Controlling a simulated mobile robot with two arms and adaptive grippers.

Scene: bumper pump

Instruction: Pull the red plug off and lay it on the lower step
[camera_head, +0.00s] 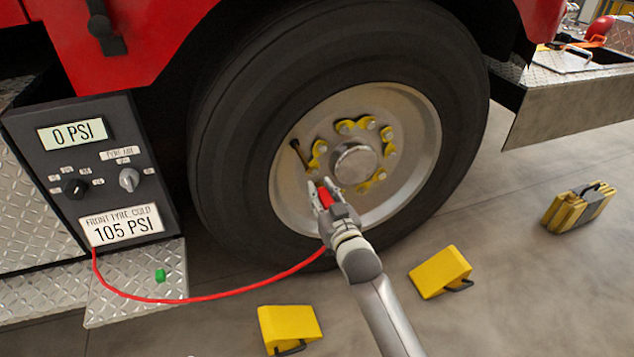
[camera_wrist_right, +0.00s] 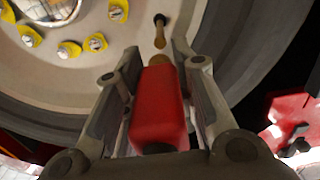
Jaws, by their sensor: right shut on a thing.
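The red plug (camera_head: 325,197) is between the fingers of my right gripper (camera_head: 322,188), in front of the wheel's rim. In the right wrist view the red plug (camera_wrist_right: 158,110) sits between both fingers of the right gripper (camera_wrist_right: 155,85), its brass end facing the tyre valve stem (camera_wrist_right: 160,32). The plug's end is very close to the stem; I cannot tell whether they touch. A red hose (camera_head: 215,296) runs from the pump panel (camera_head: 95,165) towards the gripper. The lower step (camera_head: 120,302) is diamond plate, below the panel. My left gripper is not in view.
A small green cap (camera_head: 160,275) lies on the lower step, with bare plate around it. The big tyre (camera_head: 235,130) stands behind my gripper. Yellow chocks (camera_head: 290,325) (camera_head: 440,271) and a yellow-black block (camera_head: 578,207) lie on the floor. The panel display reads 0 PSI.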

